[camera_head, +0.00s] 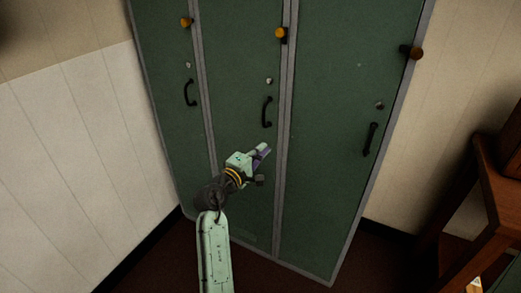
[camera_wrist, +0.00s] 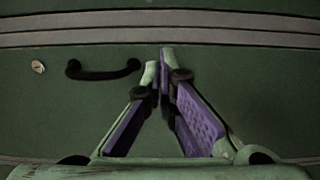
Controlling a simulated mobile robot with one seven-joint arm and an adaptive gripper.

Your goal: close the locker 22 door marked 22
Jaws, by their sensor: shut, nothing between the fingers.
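Three tall green locker doors stand side by side: a left door (camera_head: 168,100), a middle door (camera_head: 240,80) and a right door (camera_head: 335,110). All three look flush with their grey frame. No number 22 is readable on any of them, so I cannot tell which is locker 22. My gripper (camera_head: 264,150) is shut and empty, in front of the middle door, below its black handle (camera_head: 267,112). In the wrist view, my fingertips (camera_wrist: 165,58) come together before a green door with a black handle (camera_wrist: 103,71) to their left. I cannot tell whether they touch the door.
Orange-brown knobs (camera_head: 280,33) sit high on the doors, one each. The right door has a black handle (camera_head: 370,139) and a round lock (camera_head: 379,105). Brown wooden furniture (camera_head: 470,220) stands at the right. A pale panelled wall (camera_head: 75,150) is at the left. Dark floor is open between.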

